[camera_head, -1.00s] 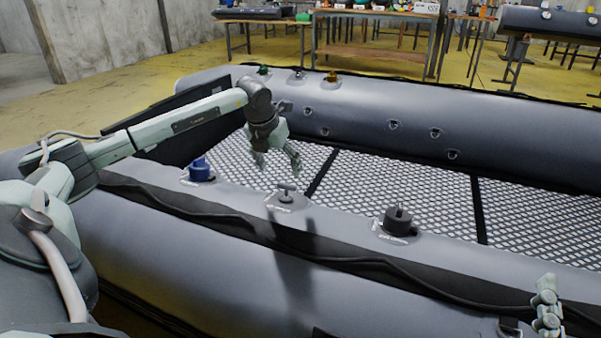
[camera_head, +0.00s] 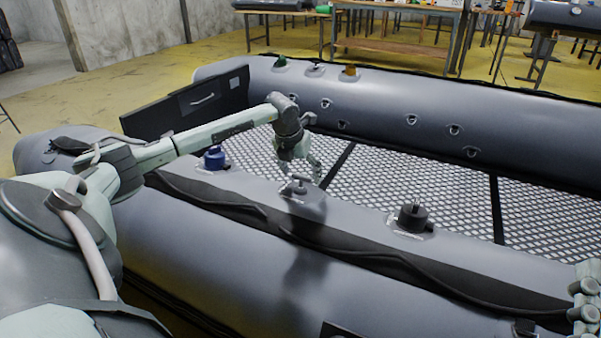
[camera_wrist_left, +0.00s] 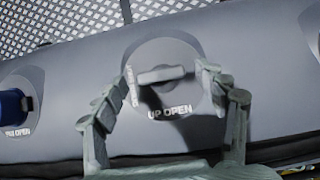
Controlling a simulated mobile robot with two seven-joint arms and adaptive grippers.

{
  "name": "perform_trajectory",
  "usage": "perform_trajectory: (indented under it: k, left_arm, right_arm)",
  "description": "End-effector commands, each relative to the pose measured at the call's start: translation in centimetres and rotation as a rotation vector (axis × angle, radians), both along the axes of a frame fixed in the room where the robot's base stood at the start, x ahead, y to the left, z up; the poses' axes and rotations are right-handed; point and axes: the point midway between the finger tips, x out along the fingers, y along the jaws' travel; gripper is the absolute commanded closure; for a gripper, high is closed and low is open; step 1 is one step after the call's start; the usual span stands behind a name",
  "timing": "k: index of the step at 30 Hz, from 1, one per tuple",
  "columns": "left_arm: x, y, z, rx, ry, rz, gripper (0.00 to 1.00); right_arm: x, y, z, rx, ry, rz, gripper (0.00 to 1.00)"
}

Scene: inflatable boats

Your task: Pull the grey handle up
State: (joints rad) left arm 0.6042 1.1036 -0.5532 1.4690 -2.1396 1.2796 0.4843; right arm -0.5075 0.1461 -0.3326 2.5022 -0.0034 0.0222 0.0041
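The grey handle (camera_head: 299,187) is a small T-shaped bar on a round grey base on the near tube of the boat. In the left wrist view the handle (camera_wrist_left: 160,74) lies crosswise above the printed words "UP OPEN". My left gripper (camera_head: 300,170) is open just above and behind the handle in the head view. In the left wrist view its fingers (camera_wrist_left: 168,78) spread to either side of the handle, close to its ends; I cannot tell whether they touch it. My right gripper (camera_head: 585,295) shows partly at the lower right edge, away from the handle.
A blue valve cap (camera_head: 214,157) stands left of the handle and a black one (camera_head: 412,217) to its right, on the same tube (camera_head: 350,215). The boat's mesh floor (camera_head: 400,180) lies beyond. Work tables (camera_head: 395,45) stand far back.

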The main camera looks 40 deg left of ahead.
Motion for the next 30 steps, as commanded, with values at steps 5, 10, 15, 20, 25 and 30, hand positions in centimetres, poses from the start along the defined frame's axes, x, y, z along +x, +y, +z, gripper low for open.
perform_trajectory:
  k: [5, 10, 15, 20, 25, 30]
  left_arm:
    - [0.0, 0.0, 0.0, 0.000, 0.000, 0.000, 0.51]
    - [0.0, 0.0, 0.0, 0.000, 0.000, 0.000, 0.72]
    - [0.0, 0.0, 0.0, 0.000, 0.000, 0.000, 0.93]
    - [0.0, 0.0, 0.3, -0.001, -0.001, 0.000, 1.00]
    - [0.3, 0.1, 1.9, -0.001, -0.002, 0.001, 1.00]
    - [0.6, 0.2, 3.0, 0.000, -0.001, 0.001, 1.00]
  right_arm:
    - [0.0, 0.0, 0.0, 0.000, 0.000, 0.000, 0.28]
    - [0.0, 0.0, 0.0, 0.000, 0.000, 0.000, 0.28]
    - [0.0, 0.0, 0.0, 0.000, 0.000, 0.000, 0.28]
    - [0.0, 0.0, 0.1, -0.002, 0.005, 0.000, 0.28]
    - [1.3, -0.5, -3.0, -0.078, 0.159, -0.018, 0.28]
    - [2.0, -1.1, -5.8, -0.139, 0.290, -0.034, 0.28]
